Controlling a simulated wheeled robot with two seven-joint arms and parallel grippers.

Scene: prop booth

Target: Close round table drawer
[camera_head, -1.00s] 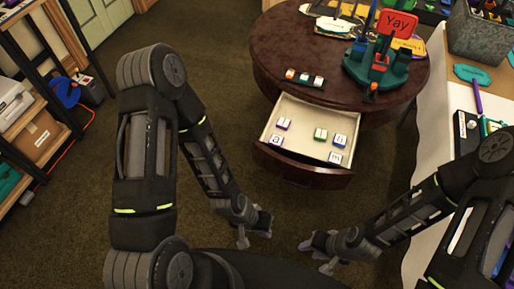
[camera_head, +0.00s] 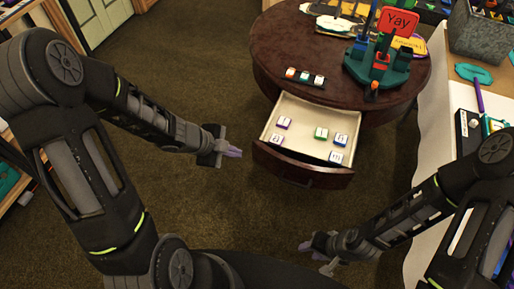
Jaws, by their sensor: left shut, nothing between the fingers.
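The round table (camera_head: 277,45) is dark brown and stands at the upper right. Its drawer (camera_head: 300,171) is pulled out toward me, with a dark curved front and a pale inside. Several small coloured blocks (camera_head: 320,133) lie in the drawer. My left gripper (camera_head: 236,152) is shut and empty, just left of the drawer front's left end, with a small gap that I cannot judge exactly. My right gripper (camera_head: 309,246) is in front of the drawer, lower in the view and apart from it; whether its jaws are open is unclear.
A green stand with a red "Yay" sign (camera_head: 397,22) and a small row of blocks (camera_head: 305,77) are on the tabletop. A white-sided table (camera_head: 432,150) stands close on the right. Shelves (camera_head: 22,190) are at the left. The brown carpet before the drawer is clear.

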